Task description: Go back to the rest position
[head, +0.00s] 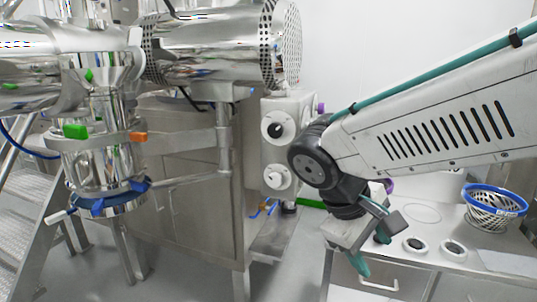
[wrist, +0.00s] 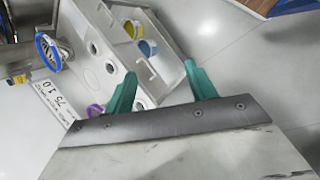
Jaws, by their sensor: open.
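My gripper (head: 372,252) hangs at the end of my arm on the right side of the head view, its teal fingers pointing down in front of the bench. In the wrist view my gripper (wrist: 160,85) shows two teal fingers spread well apart with nothing held between them. It is open and empty. Part of the gripper is hidden behind its own wrist body in the head view.
A grey bench (head: 440,258) with round holes stands below and right of my gripper. A blue-rimmed basket (head: 494,212) sits on it. A steel machine (head: 185,185) with a blue-ringed vessel (head: 108,190) fills the left. Open floor (wrist: 235,50) shows in the wrist view.

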